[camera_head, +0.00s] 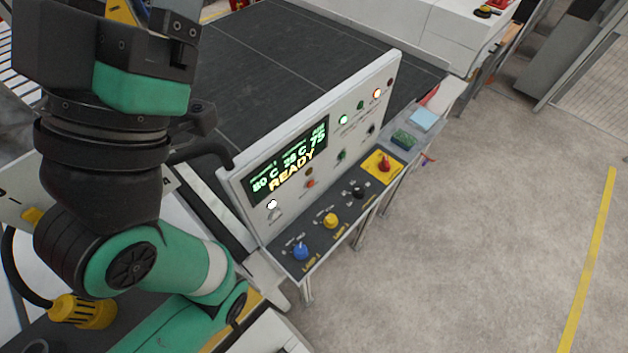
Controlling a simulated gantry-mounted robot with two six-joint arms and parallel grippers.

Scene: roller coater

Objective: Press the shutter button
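A white upright control panel (347,101) stands in the middle, with a lit display (290,160) reading READY. My green and dark arm fills the left side, left of the panel and apart from the white button. No gripper fingers can be made out on it. My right gripper does not show.
A sloped console below the panel holds a blue knob (300,251), a yellow knob (331,220), a black knob (359,192) and a red switch (383,163) on yellow. A dark conveyor bed (270,60) lies behind.

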